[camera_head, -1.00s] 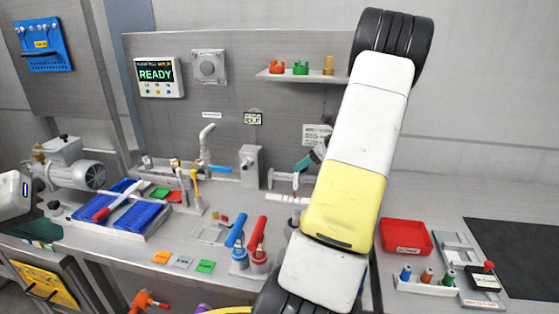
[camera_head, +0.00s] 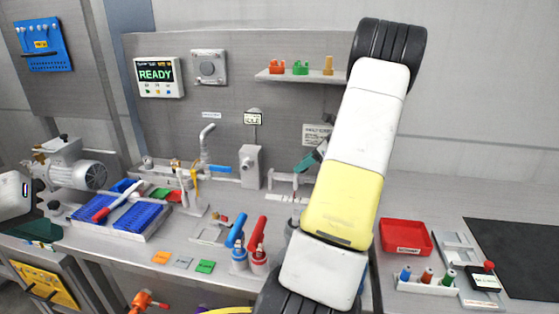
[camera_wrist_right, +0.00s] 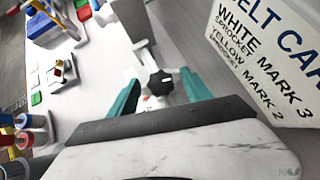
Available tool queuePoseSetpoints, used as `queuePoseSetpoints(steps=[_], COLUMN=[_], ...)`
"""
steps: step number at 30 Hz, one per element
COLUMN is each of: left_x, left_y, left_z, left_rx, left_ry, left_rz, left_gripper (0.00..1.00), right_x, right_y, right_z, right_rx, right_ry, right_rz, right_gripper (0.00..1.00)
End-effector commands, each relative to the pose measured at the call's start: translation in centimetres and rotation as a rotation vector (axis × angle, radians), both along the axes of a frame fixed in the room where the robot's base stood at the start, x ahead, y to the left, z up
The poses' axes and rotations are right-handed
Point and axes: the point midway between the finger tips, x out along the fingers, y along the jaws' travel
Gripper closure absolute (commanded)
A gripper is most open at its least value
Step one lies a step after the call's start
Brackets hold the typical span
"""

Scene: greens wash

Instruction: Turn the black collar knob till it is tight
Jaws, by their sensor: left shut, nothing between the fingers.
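The black collar knob (camera_wrist_right: 160,82), lobed with a white mark, shows in the right wrist view at the end of a grey fitting. My right gripper (camera_wrist_right: 157,88) has its two teal fingers spread wide, one on each side of the knob in the picture. The gap between fingers and knob looks clear; whether the knob lies at fingertip depth I cannot tell. In the head view my right gripper (camera_head: 309,158) is mostly behind my own arm, and I cannot make out the knob there. My left gripper (camera_head: 38,190) is at the far left edge, shut, partly out of frame.
A sign (camera_wrist_right: 265,50) stands close beside the right gripper. On the bench are a blue rack (camera_head: 140,220), a grey upright fitting (camera_head: 250,166), blue and red handled bottles (camera_head: 258,258) and a red bin (camera_head: 405,237). The display (camera_head: 158,76) reads READY.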

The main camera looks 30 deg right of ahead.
Motion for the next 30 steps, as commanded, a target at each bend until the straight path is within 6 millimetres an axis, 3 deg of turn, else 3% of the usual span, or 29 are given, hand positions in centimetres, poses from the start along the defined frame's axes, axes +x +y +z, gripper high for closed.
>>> queuePoseSetpoints(steps=[10,22,30], left_x=[0.0,0.0,0.0], left_y=[0.0,0.0,0.0], left_z=[0.0,0.0,0.0], left_rx=[0.000,0.000,0.000], left_ry=[0.000,0.000,0.000], left_rz=[0.000,0.000,0.000], left_gripper=[1.00,1.00,1.00], right_x=[-0.2,-3.8,-4.7], right_y=[-0.2,-2.6,-3.0], right_z=[0.3,4.6,5.5], right_rx=[-0.001,-0.002,0.000], right_ry=[-0.001,-0.001,0.001], right_rz=[-0.001,-0.002,-0.001], right_gripper=[0.42,0.42,0.42])
